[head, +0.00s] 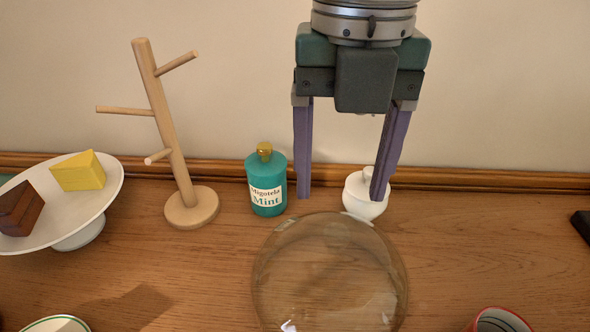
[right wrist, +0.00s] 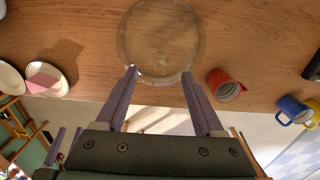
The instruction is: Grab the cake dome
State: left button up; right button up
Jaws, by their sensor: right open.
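The clear glass cake dome (head: 330,285) stands on the wooden top at the bottom centre of the head view. It also shows in the right wrist view (right wrist: 160,40), at the top centre. My right gripper (head: 340,198) points down with its two purple fingers spread and nothing between them. In the head view its fingertips show above the dome in the picture. In the right wrist view the fingertips (right wrist: 159,73) lie over the dome's near part, one at each side. I cannot tell whether they touch the glass. Small purple finger shapes at the lower left there may be my left gripper.
A white jar (head: 362,200) and a teal mint canister (head: 266,190) stand behind the dome. A wooden mug tree (head: 190,208) and a white cake stand (head: 105,200) are at left. A red mug (right wrist: 222,86) and a blue mug (right wrist: 291,110) sit near the front edge.

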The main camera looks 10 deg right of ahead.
aim_at(336, 232)
notch_tip(336, 232, down, 7)
jog(key=shift+s+d+r+p, duration=0.1)
jog(key=shift+s+d+p, duration=0.05)
jog(key=shift+p, duration=0.15)
jog(key=shift+c, duration=0.3)
grip_shut()
dwell(1.1)
